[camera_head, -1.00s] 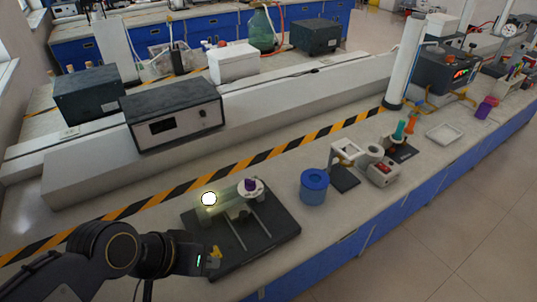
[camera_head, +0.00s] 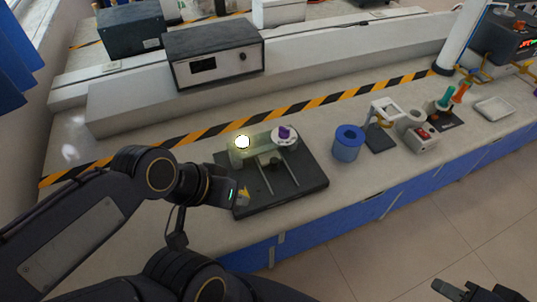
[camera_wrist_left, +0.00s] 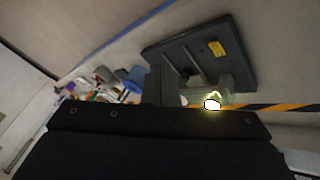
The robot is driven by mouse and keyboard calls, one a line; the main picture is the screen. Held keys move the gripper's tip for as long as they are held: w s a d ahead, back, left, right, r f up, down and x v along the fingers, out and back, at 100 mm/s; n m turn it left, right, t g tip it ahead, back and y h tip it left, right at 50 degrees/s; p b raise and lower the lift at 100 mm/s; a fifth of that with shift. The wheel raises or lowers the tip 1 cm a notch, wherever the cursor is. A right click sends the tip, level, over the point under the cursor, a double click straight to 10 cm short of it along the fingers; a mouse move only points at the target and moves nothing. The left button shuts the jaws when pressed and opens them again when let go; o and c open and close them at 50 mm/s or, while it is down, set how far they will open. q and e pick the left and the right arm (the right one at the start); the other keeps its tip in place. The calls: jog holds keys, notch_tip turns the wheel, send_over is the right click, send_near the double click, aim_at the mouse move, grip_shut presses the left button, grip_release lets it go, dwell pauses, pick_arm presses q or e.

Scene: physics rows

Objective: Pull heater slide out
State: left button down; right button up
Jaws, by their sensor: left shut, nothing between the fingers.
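The heater slide device stands on a black base plate (camera_head: 308,184) on the bench. A pale greenish block (camera_head: 258,150) with a bright glowing spot (camera_head: 242,142) sits at its back. Two light rails (camera_head: 286,172) run forward from it, with a small dark part (camera_head: 274,164) between them. Which part is the slide itself is unclear. My left gripper (camera_head: 236,194) is shut and empty at the plate's left front edge, by a yellow label (camera_head: 244,196). The left wrist view shows the plate (camera_wrist_left: 190,45) tilted, with the glow (camera_wrist_left: 212,104) beyond. My right gripper (camera_head: 477,292) is low at the right, partly cut off.
A white disc with a purple knob (camera_head: 284,134) is at the device's back right. A blue round container (camera_head: 348,142) stands right of the plate. A grey instrument (camera_head: 214,52) is behind.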

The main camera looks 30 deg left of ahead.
aim_at(274, 160)
dwell(0.3)
